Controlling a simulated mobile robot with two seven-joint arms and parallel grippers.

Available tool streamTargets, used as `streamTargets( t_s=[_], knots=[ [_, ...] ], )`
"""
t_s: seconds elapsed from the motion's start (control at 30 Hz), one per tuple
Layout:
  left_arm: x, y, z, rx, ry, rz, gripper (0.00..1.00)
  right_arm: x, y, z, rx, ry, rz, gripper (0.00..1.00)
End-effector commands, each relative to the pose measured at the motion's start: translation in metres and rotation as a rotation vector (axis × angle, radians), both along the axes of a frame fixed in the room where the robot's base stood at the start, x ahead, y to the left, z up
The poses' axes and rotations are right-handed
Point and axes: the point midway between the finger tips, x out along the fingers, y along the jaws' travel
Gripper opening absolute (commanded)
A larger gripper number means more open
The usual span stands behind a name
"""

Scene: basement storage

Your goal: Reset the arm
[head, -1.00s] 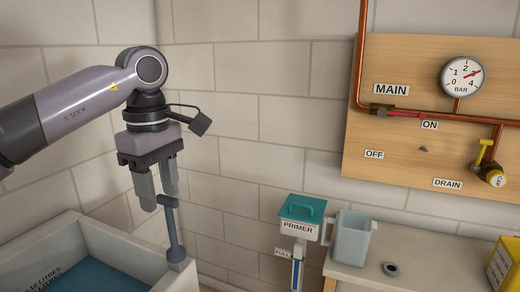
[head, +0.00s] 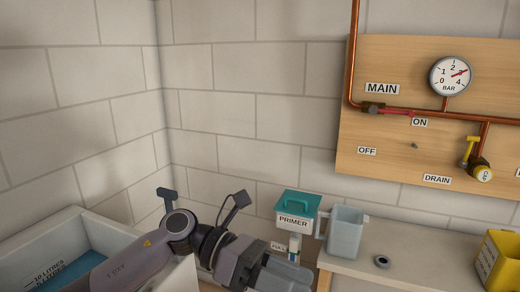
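My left arm comes in low from the left, across the corner of the pale tub. My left gripper (head: 284,277) is at the bottom middle of the head view, pointing right and down, in front of the primer's lower part and left of the counter. Its fingers are foreshortened and partly cut off by the lower edge, so their opening is unclear. I see nothing held in it. My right gripper is not in view.
The pale tub (head: 42,238) holds blue water at lower left. The teal-lidded primer (head: 296,207) stands left of a grey jug (head: 345,233) on the counter (head: 425,257). A dark ring (head: 382,262) and yellow container (head: 499,262) are also there. The wooden valve board (head: 400,65) hangs behind.

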Motion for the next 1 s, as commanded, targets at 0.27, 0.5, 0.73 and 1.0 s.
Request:
streamTargets(
  t_s=[0.27, 0.5, 0.73, 1.0],
  knots=[
    [0.008, -0.001, 0.004, -0.368, 0.593, 0.265, 0.46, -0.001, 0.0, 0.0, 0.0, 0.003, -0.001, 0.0],
    [0.035, 0.041, -0.029, -0.627, 1.145, 0.514, 0.46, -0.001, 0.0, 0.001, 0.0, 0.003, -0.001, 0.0],
    [0.045, 0.103, -0.105, -0.849, 1.684, 0.766, 0.46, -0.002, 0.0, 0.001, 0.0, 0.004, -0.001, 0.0],
    [-0.003, 0.182, -0.227, -1.099, 2.299, 1.085, 0.46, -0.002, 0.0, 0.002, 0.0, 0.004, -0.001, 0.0]
  ],
)
